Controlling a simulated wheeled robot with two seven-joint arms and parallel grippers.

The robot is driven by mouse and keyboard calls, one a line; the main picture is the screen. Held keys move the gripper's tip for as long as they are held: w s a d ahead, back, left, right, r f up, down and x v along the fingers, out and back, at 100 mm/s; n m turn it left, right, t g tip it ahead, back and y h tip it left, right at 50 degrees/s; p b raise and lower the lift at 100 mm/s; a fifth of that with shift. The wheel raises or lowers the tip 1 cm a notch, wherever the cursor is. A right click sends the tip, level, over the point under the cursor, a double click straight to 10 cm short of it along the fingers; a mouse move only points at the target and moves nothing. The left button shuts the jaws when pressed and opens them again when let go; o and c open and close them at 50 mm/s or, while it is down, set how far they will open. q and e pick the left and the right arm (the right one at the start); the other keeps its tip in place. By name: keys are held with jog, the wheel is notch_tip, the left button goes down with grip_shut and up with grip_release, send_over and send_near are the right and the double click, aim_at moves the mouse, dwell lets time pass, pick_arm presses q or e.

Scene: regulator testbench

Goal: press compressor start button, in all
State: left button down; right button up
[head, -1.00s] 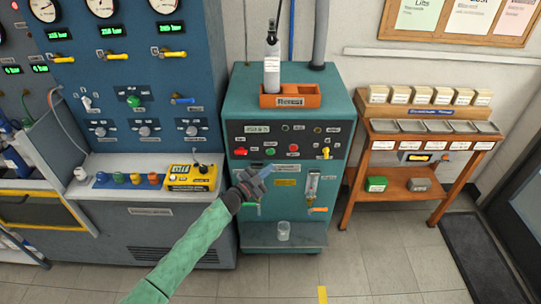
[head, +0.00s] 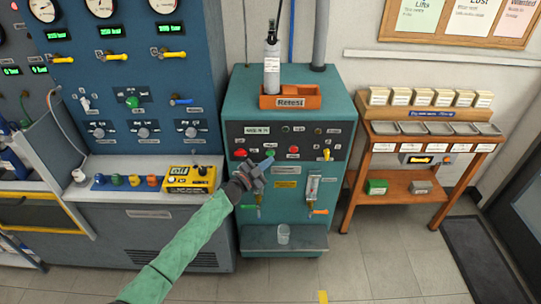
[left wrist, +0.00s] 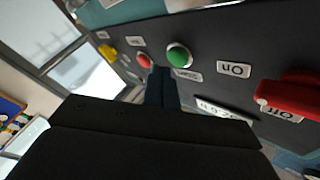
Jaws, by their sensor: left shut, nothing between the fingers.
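The teal compressor cabinet (head: 310,95) has a dark control panel (head: 312,131). A green button (head: 270,152) sits on it, between a red knob (head: 240,152) and a red button (head: 293,149). My left gripper (head: 264,162) is shut and empty, with its tips close to the green button, just below it in the head view. In the left wrist view, the green button (left wrist: 178,55) and the red button (left wrist: 144,61) show just beyond the fingertips (left wrist: 163,80). I cannot tell whether the tips touch the panel. My right gripper is not in view.
An orange tray (head: 291,102) with a grey bottle (head: 271,65) stands on the cabinet. A clear cup (head: 283,234) stands on the lower shelf. The blue test bench (head: 135,75) is at the left, a wooden stand (head: 425,155) at the right. The floor in front is clear.

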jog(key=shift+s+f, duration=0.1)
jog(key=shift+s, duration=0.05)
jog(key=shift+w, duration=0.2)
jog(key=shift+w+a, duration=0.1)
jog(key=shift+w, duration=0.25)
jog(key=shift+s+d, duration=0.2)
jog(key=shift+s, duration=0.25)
pick_arm(q)
jog(key=shift+w, duration=0.4)
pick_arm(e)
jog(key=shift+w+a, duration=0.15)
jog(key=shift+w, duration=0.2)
